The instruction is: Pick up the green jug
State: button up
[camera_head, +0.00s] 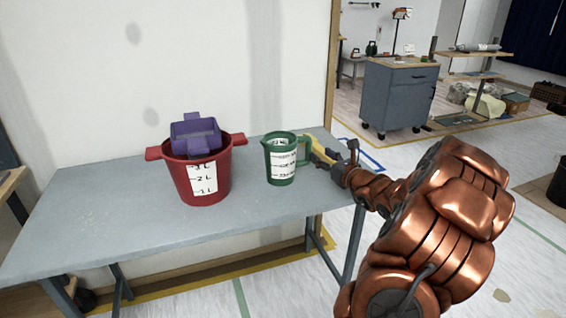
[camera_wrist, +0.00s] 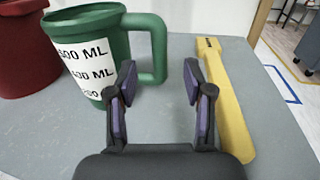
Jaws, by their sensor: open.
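The green jug (camera_head: 281,160) stands upright on the grey table, right of the red bucket. It has a white label with ML marks, and its handle (camera_head: 304,150) points right. In the wrist view the jug (camera_wrist: 82,20) is at the upper left, with its handle (camera_wrist: 158,50) just ahead of the fingers. My gripper (camera_wrist: 160,78) is open and empty, low over the table. The handle's lower part is close to the left finger; I cannot tell whether they touch. In the head view my gripper (camera_head: 340,168) is at the table's right end, partly hidden.
A red bucket (camera_head: 180,181) holding a purple container (camera_head: 196,137) stands left of the jug. A yellow tool (camera_wrist: 222,100) lies close beside the right finger. The grey table (camera_head: 100,215) is clear at front and left; a wall stands behind it.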

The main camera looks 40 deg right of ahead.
aim_at(311, 147)
jog(key=shift+w+d+r, duration=0.1)
jog(key=shift+w+d, duration=0.05)
jog(key=shift+w, duration=1.1)
jog(key=shift+w+d+r, duration=0.1)
jog(key=shift+w+d, duration=0.05)
jog(key=shift+w, duration=1.1)
jog(key=shift+w+d, duration=0.15)
jog(key=shift+w, duration=1.1)
grip_shut()
